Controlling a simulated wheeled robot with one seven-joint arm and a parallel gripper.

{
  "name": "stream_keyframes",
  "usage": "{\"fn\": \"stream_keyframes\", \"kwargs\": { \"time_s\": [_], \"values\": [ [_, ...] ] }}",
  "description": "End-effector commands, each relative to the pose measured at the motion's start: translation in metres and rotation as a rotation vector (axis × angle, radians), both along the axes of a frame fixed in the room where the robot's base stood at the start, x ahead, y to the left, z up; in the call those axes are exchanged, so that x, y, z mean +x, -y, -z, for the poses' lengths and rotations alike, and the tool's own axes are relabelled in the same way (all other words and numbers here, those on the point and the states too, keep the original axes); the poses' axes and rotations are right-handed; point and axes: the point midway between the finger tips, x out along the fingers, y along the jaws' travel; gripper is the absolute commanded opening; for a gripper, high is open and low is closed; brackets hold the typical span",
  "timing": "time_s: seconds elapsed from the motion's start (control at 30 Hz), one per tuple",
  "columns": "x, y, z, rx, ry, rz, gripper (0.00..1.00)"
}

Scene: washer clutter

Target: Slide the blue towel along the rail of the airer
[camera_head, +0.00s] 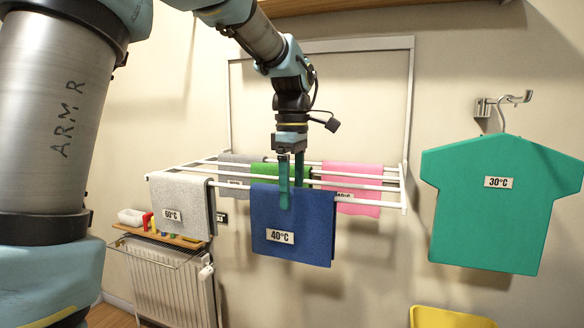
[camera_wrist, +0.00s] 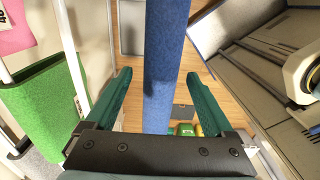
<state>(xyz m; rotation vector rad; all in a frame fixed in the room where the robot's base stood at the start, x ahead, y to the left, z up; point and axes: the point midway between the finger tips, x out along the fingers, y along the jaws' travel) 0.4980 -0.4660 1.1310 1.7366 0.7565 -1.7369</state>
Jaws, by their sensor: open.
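The blue towel (camera_head: 310,225), tagged 40°C, hangs over the front rail of the white airer (camera_head: 411,100). My gripper (camera_head: 291,196) points down from above at the towel's top fold. Its teal fingers are open: one is in front of the towel, the other shows behind it. In the wrist view the towel (camera_wrist: 168,60) runs as a blue strip between the two spread fingers (camera_wrist: 158,76), with a visible gap on each side. The rail under the towel is hidden.
A grey 60°C towel (camera_head: 180,203) hangs left on the front rail. Green (camera_head: 262,169), pink (camera_head: 352,178) and dark grey (camera_head: 236,160) towels hang behind. A green shirt (camera_head: 500,220) hangs at right. A radiator (camera_head: 165,280) stands below left. The front rail right of the blue towel is bare.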

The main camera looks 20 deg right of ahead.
Motion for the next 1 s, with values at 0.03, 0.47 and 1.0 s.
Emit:
{"fn": "stream_keyframes", "kwargs": {
  "time_s": [0.03, 0.47, 1.0],
  "values": [
    [0.000, -0.001, 0.008, 0.003, -0.003, 0.000, 0.88],
    [0.000, 0.000, 0.045, -0.001, 0.001, 0.000, 0.88],
    [0.000, 0.000, 0.046, -0.001, 0.001, 0.000, 0.53]
  ]
}}
